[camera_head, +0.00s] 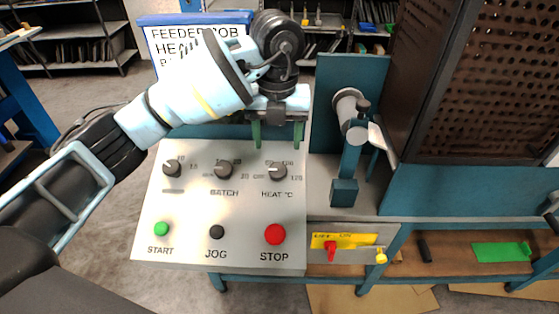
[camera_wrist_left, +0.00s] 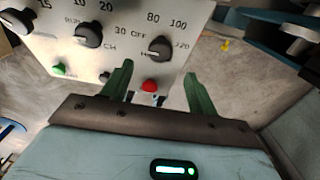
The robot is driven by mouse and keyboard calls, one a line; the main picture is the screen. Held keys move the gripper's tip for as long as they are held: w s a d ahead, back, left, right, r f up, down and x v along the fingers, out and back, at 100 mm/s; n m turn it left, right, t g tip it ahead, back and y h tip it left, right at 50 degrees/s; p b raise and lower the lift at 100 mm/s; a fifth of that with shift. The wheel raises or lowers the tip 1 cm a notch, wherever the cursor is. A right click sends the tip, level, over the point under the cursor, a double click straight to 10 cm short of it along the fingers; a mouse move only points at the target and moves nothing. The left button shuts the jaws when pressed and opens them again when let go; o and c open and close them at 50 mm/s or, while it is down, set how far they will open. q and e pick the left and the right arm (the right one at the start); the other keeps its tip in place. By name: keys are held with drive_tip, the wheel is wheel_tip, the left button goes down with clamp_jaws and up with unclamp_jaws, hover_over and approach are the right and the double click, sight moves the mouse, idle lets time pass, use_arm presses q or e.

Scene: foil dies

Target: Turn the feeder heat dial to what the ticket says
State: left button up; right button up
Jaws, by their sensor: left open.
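The heat dial (camera_head: 278,171), a black knob with a white mark, is the rightmost of the dials on the pale control panel (camera_head: 190,205). Its mark points left, near the OFF side. It also shows in the left wrist view (camera_wrist_left: 163,47), with 80, 100 and 120 around it. My left gripper (camera_head: 278,136) is open and empty, its green fingers apart just behind the dial, not touching it. They also show in the left wrist view (camera_wrist_left: 156,84).
The batch dial (camera_head: 223,170) and another dial (camera_head: 173,168) are to the left. Green START (camera_head: 162,229), black JOG (camera_head: 217,232) and red STOP (camera_head: 275,234) buttons line the front. A yellow plate (camera_head: 343,241) with a red switch is lower right.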

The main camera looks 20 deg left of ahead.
sight(277, 169)
use_arm(q)
drive_tip(key=shift+f, duration=0.4)
wheel_tip(277, 169, down, 6)
drive_tip(key=shift+r, duration=0.15)
drive_tip(key=shift+f, duration=0.6)
use_arm(e)
drive_tip(key=shift+s+f, duration=0.1)
drive_tip(key=shift+s, duration=0.15)
use_arm(q)
drive_tip(key=shift+c, duration=0.5)
use_arm(e)
drive_tip(key=shift+w, duration=0.2)
use_arm(q)
drive_tip(key=c, duration=0.9)
use_arm(e)
drive_tip(key=shift+s, duration=0.1)
